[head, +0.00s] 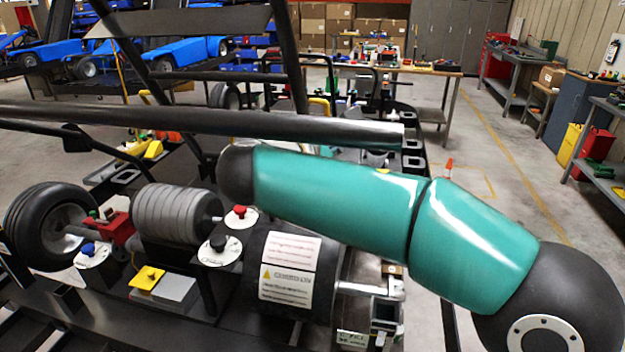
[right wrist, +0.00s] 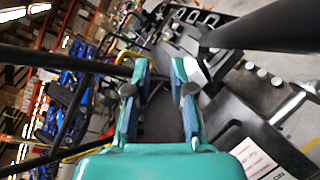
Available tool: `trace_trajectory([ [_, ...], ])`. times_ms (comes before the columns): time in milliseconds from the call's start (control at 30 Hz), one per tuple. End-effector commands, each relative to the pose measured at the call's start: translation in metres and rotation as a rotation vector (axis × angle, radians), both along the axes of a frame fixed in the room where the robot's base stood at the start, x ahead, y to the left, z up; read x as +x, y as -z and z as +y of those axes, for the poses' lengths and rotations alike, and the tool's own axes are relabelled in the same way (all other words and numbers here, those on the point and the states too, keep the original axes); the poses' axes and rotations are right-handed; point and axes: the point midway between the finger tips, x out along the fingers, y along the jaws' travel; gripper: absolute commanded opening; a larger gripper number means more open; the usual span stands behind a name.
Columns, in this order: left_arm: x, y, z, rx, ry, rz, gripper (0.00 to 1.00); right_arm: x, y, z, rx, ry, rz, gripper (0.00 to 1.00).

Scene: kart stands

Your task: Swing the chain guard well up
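A black rounded cover with white labels and a yellow warning sign (head: 262,262) sits on the kart at lower centre in the head view. It looks like the chain guard, but I cannot tell for sure. A black part with a white label also shows at lower right in the right wrist view (right wrist: 235,128). My right arm crosses in front of the kart in the head view and hides part of it. My right gripper (right wrist: 160,78) shows in the right wrist view with its fingers apart and nothing clearly held between them. My left gripper is not in view.
A thick dark frame tube (head: 200,120) runs across above the engine. A ribbed grey cylinder (head: 178,213), red knob (head: 240,212), black knob (head: 218,243) and blue knob (head: 89,249) are on the kart. A wheel (head: 52,225) stands at left.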

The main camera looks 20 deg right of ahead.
Motion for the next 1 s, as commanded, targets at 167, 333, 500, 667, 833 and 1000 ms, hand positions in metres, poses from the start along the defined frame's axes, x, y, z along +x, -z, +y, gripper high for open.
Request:
trace_trajectory([
  [167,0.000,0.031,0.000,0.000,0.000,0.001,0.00,-0.003,0.027,0.030,0.297,0.235,-0.357,0.23],
  [333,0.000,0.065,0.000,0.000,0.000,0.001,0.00,0.002,0.078,0.097,0.418,0.309,-0.496,0.23],
  [500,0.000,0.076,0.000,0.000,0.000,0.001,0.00,0.007,0.105,0.135,0.399,0.254,-0.468,0.23],
  [667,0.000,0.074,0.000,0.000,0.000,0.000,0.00,0.012,0.104,0.129,0.400,0.248,-0.468,0.23],
  [833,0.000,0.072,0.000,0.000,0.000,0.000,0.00,0.025,0.110,0.107,0.399,0.251,-0.466,0.23],
  [1000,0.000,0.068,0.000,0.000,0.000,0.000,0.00,0.045,0.117,0.077,0.397,0.251,-0.467,0.23],
])
